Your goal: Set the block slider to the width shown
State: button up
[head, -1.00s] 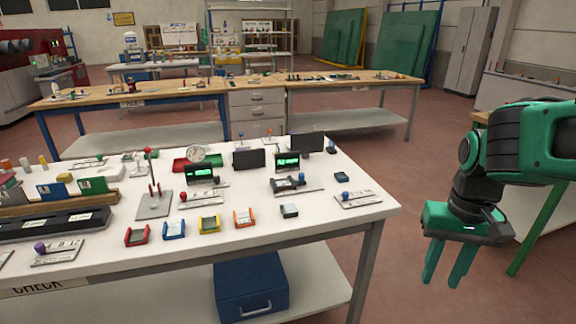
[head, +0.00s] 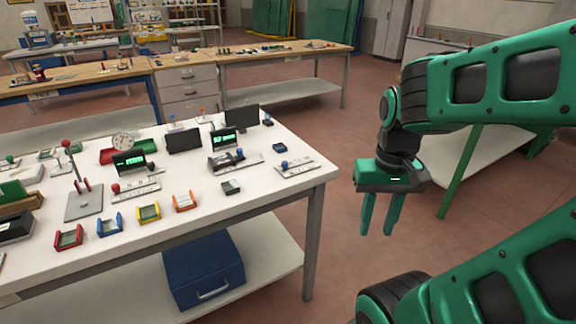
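A slider with a blue knob (head: 238,154) on a grey block and pale scale plate stands on the white table, towards its right end. Behind it a small black display (head: 223,138) shows green characters, too small to read surely. Another slider with a red knob (head: 116,188) lies further left, in front of a second green-lit display (head: 129,162). A third scale plate with a blue knob (head: 309,160) lies near the right edge. I cannot tell which is the block slider. My gripper (head: 379,222) points down, open and empty, right of the table.
Red, blue, yellow and orange trays (head: 149,212) line the table's front, with a small grey block (head: 231,187) beside them. Dark screens (head: 184,141) stand behind. A lever stand (head: 83,204) is at left. A blue box (head: 203,268) is on the lower shelf. Floor is clear under my gripper.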

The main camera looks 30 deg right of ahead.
aim_at(284, 164)
jog(key=z, duration=0.75)
jog(key=k, duration=0.75)
jog(key=u, duration=0.7)
jog(key=i, duration=1)
